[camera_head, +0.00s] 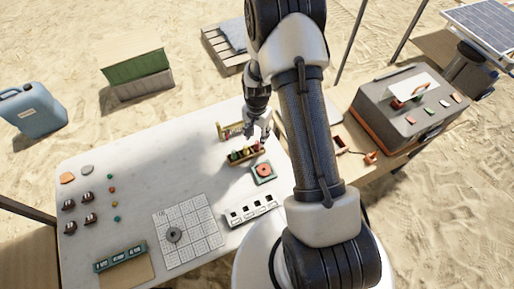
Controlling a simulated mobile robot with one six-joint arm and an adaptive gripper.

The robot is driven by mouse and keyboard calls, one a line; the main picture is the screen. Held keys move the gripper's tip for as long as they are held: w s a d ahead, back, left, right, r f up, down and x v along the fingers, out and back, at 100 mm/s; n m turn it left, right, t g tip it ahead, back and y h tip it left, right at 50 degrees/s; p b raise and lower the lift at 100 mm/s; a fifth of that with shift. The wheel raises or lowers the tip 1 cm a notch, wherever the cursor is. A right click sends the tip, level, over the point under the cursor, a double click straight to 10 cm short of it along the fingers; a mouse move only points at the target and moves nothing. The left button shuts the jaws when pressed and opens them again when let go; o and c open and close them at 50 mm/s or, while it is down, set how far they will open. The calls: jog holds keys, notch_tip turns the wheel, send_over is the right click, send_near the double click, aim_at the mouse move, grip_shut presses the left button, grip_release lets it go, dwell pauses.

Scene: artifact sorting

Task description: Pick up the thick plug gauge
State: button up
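A small yellow rack (246,156) stands on the white table below my gripper. It holds several short upright pieces in dark, green and red tones. The thick plug gauge may be one of these, but they are too small to tell apart. My gripper (258,138) points down just above the rack's right half. Its fingers look spread apart, with nothing seen held between them. My gripper partly hides a second rack (232,130) behind.
A green square with an orange disc (263,170) and a white slotted block (250,208) lie in front of the rack. A large grey case (408,106) stands at right.

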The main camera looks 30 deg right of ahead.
aim_at(257, 142)
jog(key=shift+f+b, duration=0.85)
jog(key=shift+f, duration=1.85)
jog(key=shift+c, duration=0.4)
grip_shut()
